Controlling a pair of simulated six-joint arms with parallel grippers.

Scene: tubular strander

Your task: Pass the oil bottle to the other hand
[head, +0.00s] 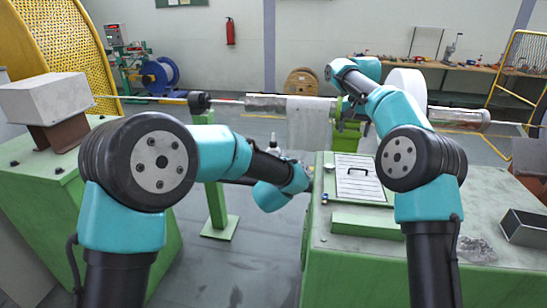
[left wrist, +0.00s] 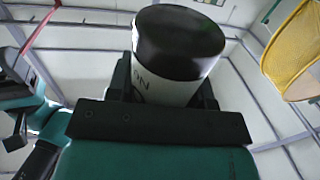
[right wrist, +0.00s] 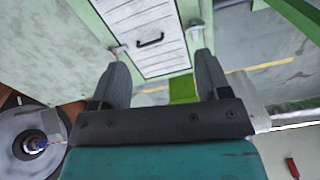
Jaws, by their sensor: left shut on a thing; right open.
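The oil bottle (left wrist: 172,50) fills the top middle of the left wrist view, a white body with dark lettering and a wide black end towards the camera. My left gripper (left wrist: 165,92) is shut on it, with a finger on each side. In the head view only a small white and dark piece (head: 275,147), apparently the bottle, shows above my left wrist; the left fingers are hard to make out. My right gripper (right wrist: 162,62) is open and empty, well apart from the bottle. In the head view the right wrist is raised at the upper middle and its fingers are hidden.
A green machine cabinet (head: 350,255) stands at the right, with a white handled panel (head: 358,180) on top. A horizontal shaft with a pale cloth (head: 307,122) crosses behind my arms. A grey box (head: 45,98) sits on the left green stand. A metal tray (head: 525,228) lies far right.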

